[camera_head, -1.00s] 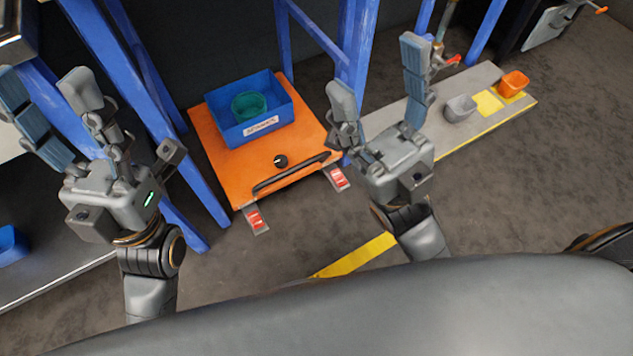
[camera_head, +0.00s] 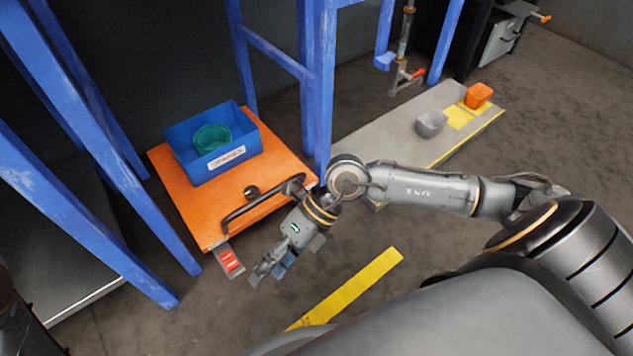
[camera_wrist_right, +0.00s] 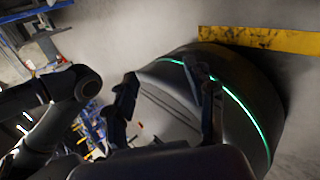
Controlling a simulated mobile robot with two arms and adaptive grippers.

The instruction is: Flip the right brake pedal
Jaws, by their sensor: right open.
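The orange cart (camera_head: 185,205) stands on the floor with a dark handle bar along its front edge. One red-and-white brake pedal (camera_head: 229,260) sticks out at the cart's front left corner. The right brake pedal is hidden behind my right arm. My right gripper (camera_head: 270,270) is open and empty, pointing down and left in front of the cart, to the right of the visible pedal. Its open fingers also show in the right wrist view (camera_wrist_right: 168,105), with no pedal between them. My left gripper is out of the head view.
A blue box (camera_head: 195,172) holding a green bowl (camera_head: 212,137) stands on the cart, near a black knob (camera_head: 251,192). Blue posts (camera_head: 318,90) rise behind and left of it. A grey platform (camera_head: 385,140) carries a grey bin (camera_head: 431,124) and an orange bin (camera_head: 479,95). Floor with a yellow stripe (camera_head: 350,288) is clear in front.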

